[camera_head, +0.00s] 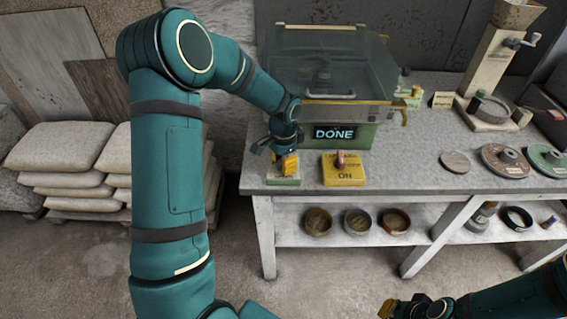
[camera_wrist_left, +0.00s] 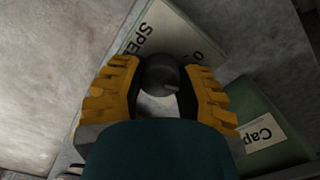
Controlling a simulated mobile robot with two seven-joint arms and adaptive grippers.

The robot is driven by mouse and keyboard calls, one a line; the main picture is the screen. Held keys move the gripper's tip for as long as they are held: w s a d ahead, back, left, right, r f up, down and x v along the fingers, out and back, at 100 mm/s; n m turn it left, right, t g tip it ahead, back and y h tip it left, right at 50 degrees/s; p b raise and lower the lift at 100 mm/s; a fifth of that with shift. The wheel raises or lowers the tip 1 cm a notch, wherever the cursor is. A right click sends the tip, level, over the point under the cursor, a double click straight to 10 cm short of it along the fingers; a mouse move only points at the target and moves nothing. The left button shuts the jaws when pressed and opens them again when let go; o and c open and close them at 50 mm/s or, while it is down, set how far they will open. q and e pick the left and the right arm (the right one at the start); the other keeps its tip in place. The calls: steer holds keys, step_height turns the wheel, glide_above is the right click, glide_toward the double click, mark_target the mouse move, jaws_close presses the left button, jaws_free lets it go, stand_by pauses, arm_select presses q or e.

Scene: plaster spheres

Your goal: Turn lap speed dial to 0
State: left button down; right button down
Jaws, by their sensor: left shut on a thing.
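The lap speed dial is a dark round knob (camera_wrist_left: 160,72) on a pale plate (camera_wrist_left: 182,32) lettered "SPE" and "0" in the left wrist view; the rest of the lettering is hidden. A small white mark shows on the knob. My left gripper (camera_wrist_left: 158,85) is shut on the knob, one yellow finger on each side. In the head view my left gripper (camera_head: 287,163) points down over the dial's green base (camera_head: 284,181) at the bench's front left, hiding the knob. My right gripper (camera_head: 405,308) is low at the bottom right, away from the bench; its opening is unclear.
A yellow switch box (camera_head: 343,175) marked "ON", with a red lever, stands just right of the dial. Behind is a lidded machine (camera_head: 330,75) with a "DONE" display (camera_head: 335,132). Round discs (camera_head: 505,160) lie at the bench's right. Bowls (camera_head: 357,221) stand on the lower shelf.

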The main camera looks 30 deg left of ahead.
arm_select(q)
steer(key=n, duration=0.3)
steer(key=shift+n, duration=2.3)
steer(key=c, duration=0.5)
jaws_free()
steer(key=shift+c, duration=0.2)
step_height(320, 180, up, 12)
